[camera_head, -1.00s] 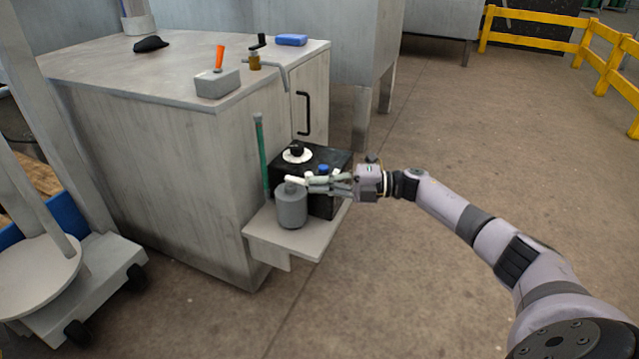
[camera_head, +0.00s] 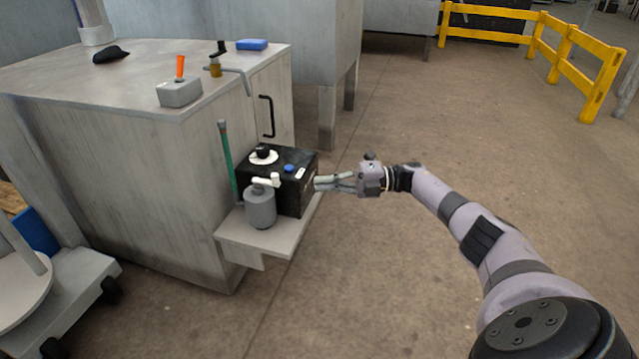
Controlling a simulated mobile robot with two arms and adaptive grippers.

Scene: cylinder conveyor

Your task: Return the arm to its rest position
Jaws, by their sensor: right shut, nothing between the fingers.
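My right arm comes in from the lower right. Its gripper (camera_head: 322,184) is shut and empty, just to the right of the black control box (camera_head: 296,192). From this view I cannot tell whether the fingertips touch the box. The box carries a round white dial with a black knob (camera_head: 263,153) and a blue button. A grey cylinder (camera_head: 260,209) with a white top piece stands in front of the box on a small shelf (camera_head: 275,240). My left gripper is not in view.
A grey cabinet (camera_head: 150,190) with a black door handle (camera_head: 267,116) stands behind the shelf. On its top are an orange lever on a grey box (camera_head: 180,92), a black cap and a blue block. A green rod (camera_head: 227,160) stands beside the cylinder. Open floor lies right.

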